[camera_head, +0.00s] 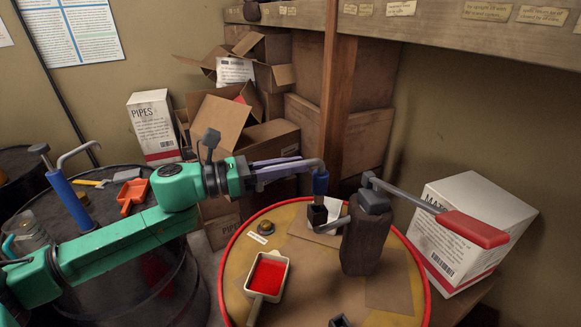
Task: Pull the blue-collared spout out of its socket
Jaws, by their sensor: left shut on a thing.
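The collar stands upright at the black socket (317,213) on the yellow drum top with a red rim (258,222). Whether the spout's end is still inside the socket I cannot tell. My left gripper (300,168) reaches in from the left on its green arm, and its long fingers are shut on the upper, sideways part of the pipe. My right gripper is not in view.
A dark brown body (362,240) with a red-handled lever (474,229) stands just right of the socket. A tray of red stuff (268,275) lies at the front. A blue hand pump (70,198) stands on the left drum. Cardboard boxes (230,122) fill the back.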

